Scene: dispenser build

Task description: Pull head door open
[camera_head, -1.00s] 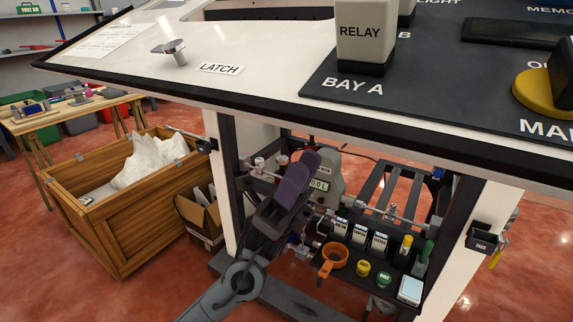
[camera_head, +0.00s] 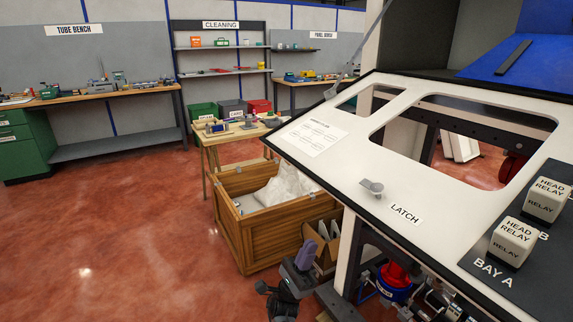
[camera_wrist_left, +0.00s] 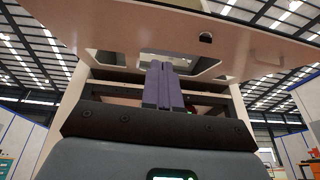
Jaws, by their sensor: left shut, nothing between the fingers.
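The head door is the white panel (camera_head: 325,190) with a black edge, cutouts and a LATCH label (camera_head: 405,213). In the head view it juts out from the cabinet at a slant, its underside hidden. A small metal latch knob (camera_head: 372,187) stands on it above the label. My left gripper (camera_head: 304,252) has purple fingers, shut and empty, below and left of the panel's lower edge, apart from it. In the left wrist view, the shut fingers (camera_wrist_left: 164,85) point up toward a pale panel (camera_wrist_left: 110,32) with openings. I cannot tell the gap there. My right gripper is out of view.
A wooden crate (camera_head: 243,240) with white bags and a cardboard box (camera_head: 326,247) stand close behind my left gripper. A small wooden table (camera_head: 212,138) is farther back. Relay blocks (camera_head: 513,243) stand on the dark bay plate. The red floor (camera_head: 110,230) at left is clear.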

